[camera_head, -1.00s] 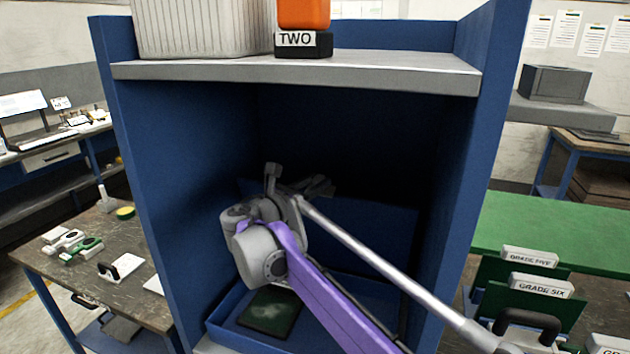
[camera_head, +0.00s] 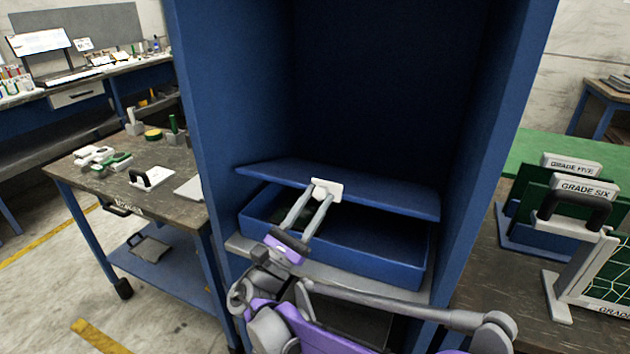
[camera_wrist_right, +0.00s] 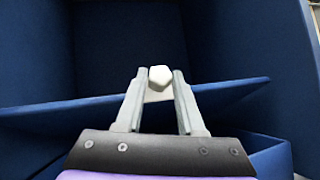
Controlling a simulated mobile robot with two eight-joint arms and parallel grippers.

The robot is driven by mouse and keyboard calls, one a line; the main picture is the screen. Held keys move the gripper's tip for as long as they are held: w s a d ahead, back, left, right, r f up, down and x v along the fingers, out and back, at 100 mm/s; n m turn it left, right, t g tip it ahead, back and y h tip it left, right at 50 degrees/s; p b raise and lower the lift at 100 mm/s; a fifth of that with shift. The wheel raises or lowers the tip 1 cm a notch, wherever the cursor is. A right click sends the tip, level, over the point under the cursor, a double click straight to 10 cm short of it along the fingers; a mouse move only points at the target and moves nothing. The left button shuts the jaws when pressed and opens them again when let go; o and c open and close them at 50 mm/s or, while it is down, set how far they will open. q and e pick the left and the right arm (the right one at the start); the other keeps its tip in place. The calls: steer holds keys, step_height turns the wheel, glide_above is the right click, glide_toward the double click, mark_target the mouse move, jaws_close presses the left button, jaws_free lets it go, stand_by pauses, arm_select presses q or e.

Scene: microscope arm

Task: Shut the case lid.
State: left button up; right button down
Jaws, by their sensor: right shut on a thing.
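The blue case (camera_head: 350,250) sits on a grey shelf inside a tall blue cabinet. Its blue lid (camera_head: 385,199) is tilted partly down over the box, with a gap at the front. A white handle (camera_head: 327,186) is at the lid's front edge. My right gripper (camera_head: 318,195) is shut on this handle; the right wrist view also shows the handle (camera_wrist_right: 159,78) between the two fingers (camera_wrist_right: 160,95). A dark green item (camera_head: 284,217) shows partly inside the case under the lid. My left gripper is not in view.
The cabinet's side walls (camera_head: 236,90) stand close on both sides of the lid. A workbench (camera_head: 80,175) with small tools is at the left. Boards labelled GRADE SIX (camera_head: 585,189) stand on a bench at the right.

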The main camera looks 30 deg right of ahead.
steer(key=f+b, duration=0.1)
steer(key=f, duration=0.3)
steer(key=a+f+b, duration=0.1)
steer(key=f+b, duration=0.1)
steer(key=f, duration=0.1)
steer(key=s+f+b, duration=0.1)
steer(key=f+b, duration=0.1)
steer(key=f, duration=0.2)
steer(key=shift+a+f, duration=0.15)
steer(key=shift+f, duration=0.15)
arm_select(q)
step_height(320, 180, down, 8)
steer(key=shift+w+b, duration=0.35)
steer(key=shift+b, duration=0.05)
arm_select(e)
steer(key=shift+f, duration=0.95)
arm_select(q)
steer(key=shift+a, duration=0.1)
arm_select(e)
steer(key=c, duration=0.5)
jaws_free()
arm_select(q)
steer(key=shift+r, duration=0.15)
arm_select(e)
steer(key=v, duration=1)
steer(key=shift+s+a+f, duration=0.2)
